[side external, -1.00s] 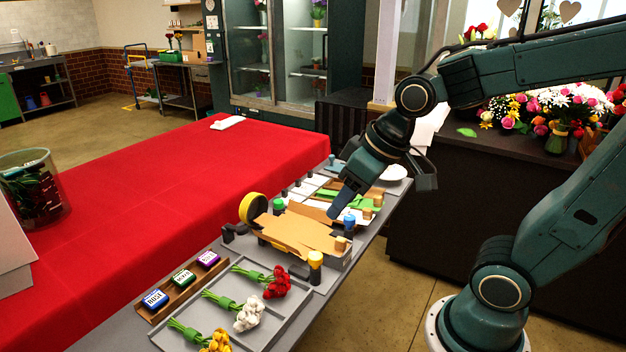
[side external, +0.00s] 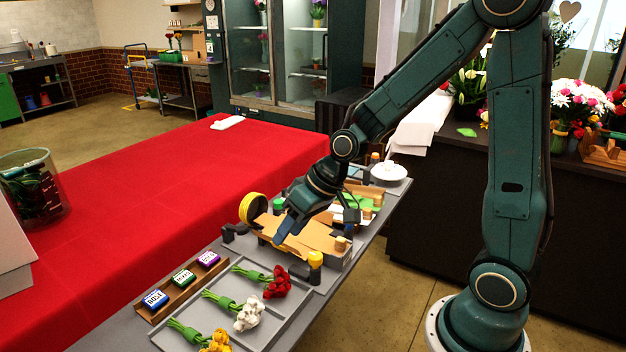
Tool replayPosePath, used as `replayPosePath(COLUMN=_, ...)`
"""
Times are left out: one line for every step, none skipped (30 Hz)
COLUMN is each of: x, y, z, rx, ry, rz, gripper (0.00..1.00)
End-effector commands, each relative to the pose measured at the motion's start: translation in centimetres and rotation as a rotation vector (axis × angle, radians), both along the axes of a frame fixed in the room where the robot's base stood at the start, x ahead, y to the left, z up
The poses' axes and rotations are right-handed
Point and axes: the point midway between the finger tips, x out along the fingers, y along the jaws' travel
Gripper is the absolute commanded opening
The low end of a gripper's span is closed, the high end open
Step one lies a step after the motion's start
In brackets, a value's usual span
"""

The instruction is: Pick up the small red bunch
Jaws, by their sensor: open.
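The small red bunch (side external: 277,283) lies on its side in the grey tray (side external: 292,318), its green stems pointing to the upper left. A white bunch (side external: 247,315) and a yellow bunch (side external: 215,341) lie below it in the same tray; the yellow one is cut off by the picture's bottom edge. My gripper (side external: 315,232) is open and empty, above the brown paper area of the station, up and right of the red bunch and apart from it. My arm hides part of the station behind it.
Between my gripper and the tray stand a yellow-capped post (side external: 315,262) and brown wrapping paper (side external: 312,238). A yellow roll (side external: 252,208) stands left of the paper. A wooden holder with small labelled blocks (side external: 183,283) lies left of the tray. A white plate (side external: 389,171) sits at the far end.

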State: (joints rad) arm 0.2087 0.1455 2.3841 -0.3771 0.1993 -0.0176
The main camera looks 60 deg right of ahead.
Motion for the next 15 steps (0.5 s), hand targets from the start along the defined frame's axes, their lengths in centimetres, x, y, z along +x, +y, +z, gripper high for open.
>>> replayPosePath(x=0.0, y=0.0, z=0.0, rx=0.000, ry=0.000, rz=0.000, gripper=0.46)
replayPosePath(x=0.0, y=0.0, z=0.0, rx=0.000, ry=0.000, rz=0.000, gripper=0.46)
replayPosePath(x=0.0, y=0.0, z=0.0, rx=0.000, ry=0.000, rz=0.000, gripper=0.46)
replayPosePath(x=0.0, y=0.0, z=-0.1, rx=0.000, ry=0.000, rz=0.000, gripper=0.46)
replayPosePath(x=0.1, y=0.0, z=-0.1, rx=0.000, ry=0.000, rz=0.000, gripper=0.46)
replayPosePath(x=0.1, y=0.1, z=-0.2, rx=0.000, ry=0.001, rz=0.000, gripper=0.46)
replayPosePath(x=0.2, y=0.1, z=-0.3, rx=0.000, ry=0.001, rz=0.000, gripper=0.46)
replayPosePath(x=0.2, y=0.1, z=-0.5, rx=0.000, ry=0.001, rz=0.000, gripper=0.46)
replayPosePath(x=0.3, y=0.2, z=-0.7, rx=0.000, ry=0.001, rz=0.000, gripper=0.46)
replayPosePath(x=0.4, y=0.3, z=-0.8, rx=0.000, ry=0.002, rz=0.001, gripper=0.46)
replayPosePath(x=0.5, y=0.3, z=-1.0, rx=0.000, ry=0.002, rz=0.000, gripper=0.46)
replayPosePath(x=0.7, y=0.4, z=-1.4, rx=0.000, ry=0.003, rz=0.000, gripper=0.46)
replayPosePath(x=0.8, y=0.5, z=-1.6, rx=0.000, ry=0.003, rz=0.001, gripper=0.46)
replayPosePath(x=0.9, y=0.6, z=-1.9, rx=0.000, ry=0.003, rz=0.001, gripper=0.46)
replayPosePath(x=1.0, y=0.7, z=-2.2, rx=0.000, ry=0.004, rz=0.001, gripper=0.46)
